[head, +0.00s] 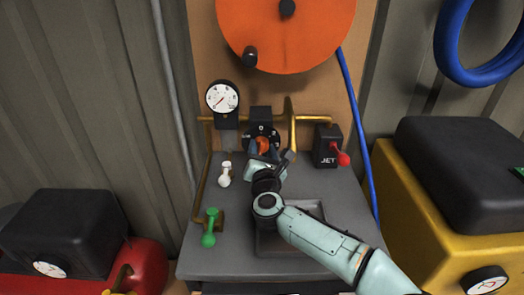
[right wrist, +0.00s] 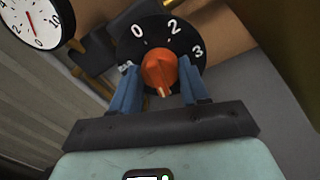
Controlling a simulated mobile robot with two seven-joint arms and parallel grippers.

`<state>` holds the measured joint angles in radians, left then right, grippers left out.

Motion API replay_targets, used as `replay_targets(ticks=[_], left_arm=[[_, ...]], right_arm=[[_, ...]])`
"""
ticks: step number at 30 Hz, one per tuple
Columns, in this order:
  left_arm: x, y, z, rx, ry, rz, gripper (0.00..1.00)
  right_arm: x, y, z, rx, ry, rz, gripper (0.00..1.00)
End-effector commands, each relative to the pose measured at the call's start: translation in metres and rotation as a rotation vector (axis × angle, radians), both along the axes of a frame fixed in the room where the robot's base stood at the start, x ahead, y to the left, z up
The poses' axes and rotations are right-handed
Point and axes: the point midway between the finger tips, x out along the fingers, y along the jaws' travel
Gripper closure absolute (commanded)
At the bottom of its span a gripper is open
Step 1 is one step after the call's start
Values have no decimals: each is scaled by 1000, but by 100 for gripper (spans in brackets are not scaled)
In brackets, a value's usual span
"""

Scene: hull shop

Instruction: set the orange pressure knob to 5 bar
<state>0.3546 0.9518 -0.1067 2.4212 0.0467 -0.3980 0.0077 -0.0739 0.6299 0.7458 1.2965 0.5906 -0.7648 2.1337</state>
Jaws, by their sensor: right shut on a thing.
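The orange pressure knob (head: 263,145) sits at the centre of a black dial on the back panel. In the right wrist view the knob (right wrist: 159,72) has a pale mark at its lower end. The black dial (right wrist: 135,45) shows 0, 2 and 3 around its upper edge; its lower part is hidden, so I cannot read the setting. My right gripper (head: 263,149) is at the knob, and its blue fingers (right wrist: 159,82) are shut on it from either side. My left gripper is not in view.
A white pressure gauge (head: 222,97) hangs upper left of the dial, its needle near 0 in the right wrist view (right wrist: 35,22). A red-handled JET valve (head: 327,147) is to the right. White (head: 225,174) and green (head: 210,228) valve handles stand to the left.

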Motion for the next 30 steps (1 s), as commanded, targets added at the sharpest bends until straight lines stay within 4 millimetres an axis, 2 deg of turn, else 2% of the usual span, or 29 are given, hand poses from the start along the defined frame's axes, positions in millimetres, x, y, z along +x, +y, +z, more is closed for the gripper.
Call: replay_targets(ticks=[9, 25, 26, 27, 28, 30], left_arm=[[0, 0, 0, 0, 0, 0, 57], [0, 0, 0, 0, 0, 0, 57], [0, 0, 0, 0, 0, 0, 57], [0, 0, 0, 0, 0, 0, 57], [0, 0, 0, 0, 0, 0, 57], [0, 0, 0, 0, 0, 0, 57]], right_arm=[[0, 0, -1, 115, 1, 0, 86], [0, 1, -1, 137, 1, 1, 86], [0, 1, -1, 137, 1, 1, 49], [0, 1, -1, 137, 1, 1, 36], [0, 1, -1, 137, 1, 1, 30], [0, 0, -1, 136, 1, 1, 30]])
